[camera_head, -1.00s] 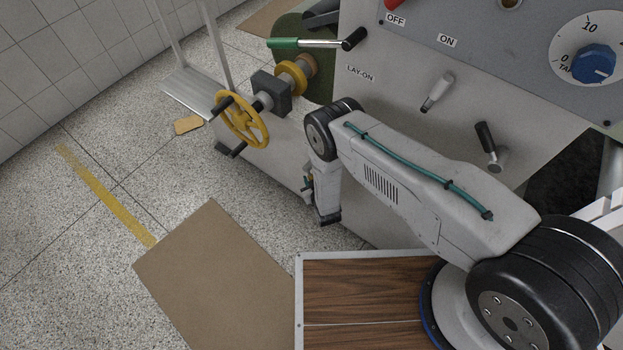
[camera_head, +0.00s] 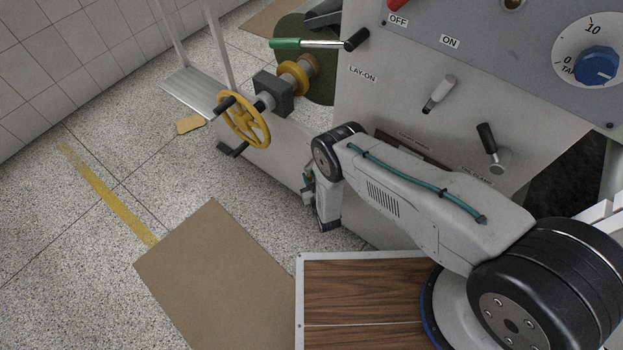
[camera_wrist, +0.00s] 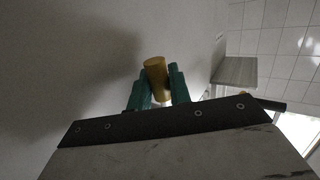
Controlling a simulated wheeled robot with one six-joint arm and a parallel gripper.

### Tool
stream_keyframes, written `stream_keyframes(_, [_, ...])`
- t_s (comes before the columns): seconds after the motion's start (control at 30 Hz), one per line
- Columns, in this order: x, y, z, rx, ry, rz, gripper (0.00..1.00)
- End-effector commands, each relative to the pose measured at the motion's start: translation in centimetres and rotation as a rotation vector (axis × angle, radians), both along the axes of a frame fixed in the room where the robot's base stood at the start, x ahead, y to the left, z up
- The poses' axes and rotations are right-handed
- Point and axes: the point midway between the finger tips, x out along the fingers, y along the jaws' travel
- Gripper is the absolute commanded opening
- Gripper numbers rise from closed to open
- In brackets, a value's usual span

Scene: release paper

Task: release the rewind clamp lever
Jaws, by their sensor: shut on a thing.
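My gripper (camera_wrist: 158,88) shows in the wrist view with its green fingers shut on a yellow cylindrical grip (camera_wrist: 156,76), close to a pale grey wall. I cannot tell for sure that this grip belongs to the rewind clamp lever. In the head view my gripper (camera_head: 308,184) hangs low beside the machine's front, and the thing it holds is hidden there.
A green-handled lever (camera_head: 300,44) sits by the LAY-ON label. A yellow handwheel (camera_head: 243,120) stands left of the machine. A blue dial (camera_head: 596,67) is on the control panel. A brown sheet (camera_head: 215,275) lies on the floor, with open floor to its left.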

Motion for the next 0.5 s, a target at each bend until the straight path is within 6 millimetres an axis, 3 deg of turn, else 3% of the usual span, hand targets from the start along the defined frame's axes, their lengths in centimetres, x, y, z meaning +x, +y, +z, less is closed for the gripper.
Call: stream_keyframes(0.5, [0.78, 1.10, 0.09, 0.179, -0.139, 0.001, 0.00])
